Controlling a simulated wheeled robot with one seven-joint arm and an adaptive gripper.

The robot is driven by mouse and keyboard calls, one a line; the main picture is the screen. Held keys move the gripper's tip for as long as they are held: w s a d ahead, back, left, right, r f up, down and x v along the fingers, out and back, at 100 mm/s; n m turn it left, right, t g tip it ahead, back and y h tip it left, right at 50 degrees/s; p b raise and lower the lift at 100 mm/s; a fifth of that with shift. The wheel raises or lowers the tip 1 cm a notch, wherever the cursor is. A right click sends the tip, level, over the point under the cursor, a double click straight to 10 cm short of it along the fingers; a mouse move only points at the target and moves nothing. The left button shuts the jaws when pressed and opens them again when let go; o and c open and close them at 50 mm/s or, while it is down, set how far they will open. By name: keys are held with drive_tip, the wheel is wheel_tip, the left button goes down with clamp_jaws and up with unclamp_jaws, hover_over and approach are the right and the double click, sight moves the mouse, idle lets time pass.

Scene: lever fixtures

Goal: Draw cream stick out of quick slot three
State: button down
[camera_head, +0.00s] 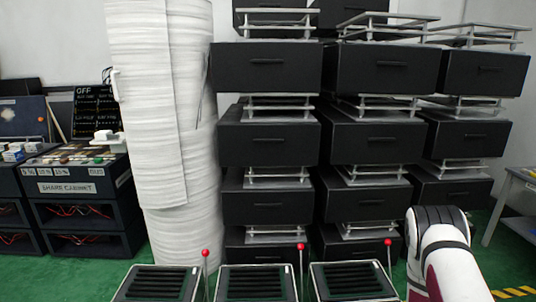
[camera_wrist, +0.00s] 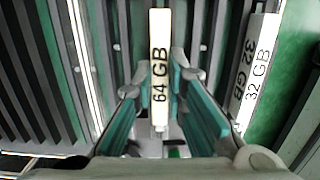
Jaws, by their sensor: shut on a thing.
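A cream stick (camera_wrist: 159,60) marked "64 GB" stands between the two teal-padded fingers of my gripper (camera_wrist: 160,88) in the wrist view. My gripper is shut on it. A second pale stick (camera_wrist: 256,72) marked "32 GB" is to the right, apart from the fingers. Dark ribbed surfaces lie around both. The lower end of the held stick is partly hidden between the fingers, and I cannot tell whether it is still seated in a slot. Slot numbers are not readable. The head view shows my arm at the lower right, but not my gripper or the sticks.
Three black ribbed units (camera_head: 257,284) line the bottom of the head view, with red-knobbed levers (camera_head: 301,247) beside them. Stacked black drawers (camera_head: 268,137) and a white wrapped column (camera_head: 180,130) stand behind. A dark cabinet (camera_head: 80,187) is at left, a grey table (camera_head: 520,185) at right.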

drive_tip(key=shift+r+p, duration=0.4)
drive_tip(key=shift+r, duration=0.15)
idle(0.7)
drive_tip(key=shift+r+p, duration=1.1)
drive_tip(key=shift+r, duration=0.45)
